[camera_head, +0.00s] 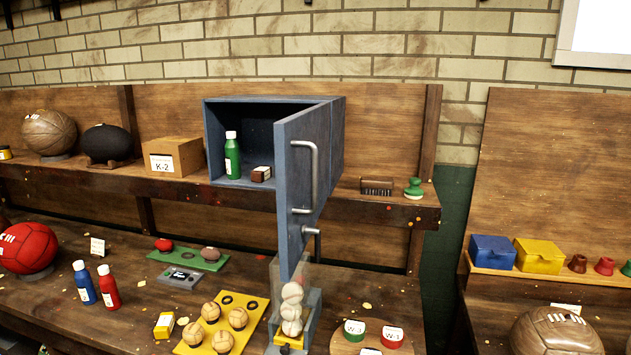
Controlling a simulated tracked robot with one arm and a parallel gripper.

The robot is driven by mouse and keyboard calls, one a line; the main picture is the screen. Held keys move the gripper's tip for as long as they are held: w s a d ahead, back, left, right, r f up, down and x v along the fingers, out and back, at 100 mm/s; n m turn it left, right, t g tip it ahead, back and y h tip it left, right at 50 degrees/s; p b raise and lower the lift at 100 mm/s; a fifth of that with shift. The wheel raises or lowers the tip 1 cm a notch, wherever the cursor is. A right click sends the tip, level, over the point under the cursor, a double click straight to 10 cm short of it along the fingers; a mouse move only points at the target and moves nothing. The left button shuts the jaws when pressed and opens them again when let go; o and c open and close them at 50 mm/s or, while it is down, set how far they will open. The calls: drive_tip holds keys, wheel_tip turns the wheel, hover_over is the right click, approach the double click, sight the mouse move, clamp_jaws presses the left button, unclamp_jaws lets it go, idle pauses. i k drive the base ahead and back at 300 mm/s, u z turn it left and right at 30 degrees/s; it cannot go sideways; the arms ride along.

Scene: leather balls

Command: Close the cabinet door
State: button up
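The blue-grey cabinet (335,140) stands on the wooden shelf in the middle of the view. Its door (290,215) is open, hinged on the right side and swung out towards me. The door carries a grey metal bar handle (314,176) on the face turned to the right. Inside the cabinet are a green bottle with a white cap (232,158) and a small dark-and-white box (261,174). The door hides part of the shelf and wall behind it. My gripper does not show in this view.
A clear holder with white balls (291,308) stands below the door on the lower bench. A yellow tray (250,312) with brown balls lies left of it. A cardboard box (173,156) sits left of the cabinet, a brush (377,186) to its right.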

sight(301, 139)
drive_tip(key=z, duration=0.05)
drive_tip(key=i, duration=1)
drive_tip(key=u, duration=0.05)
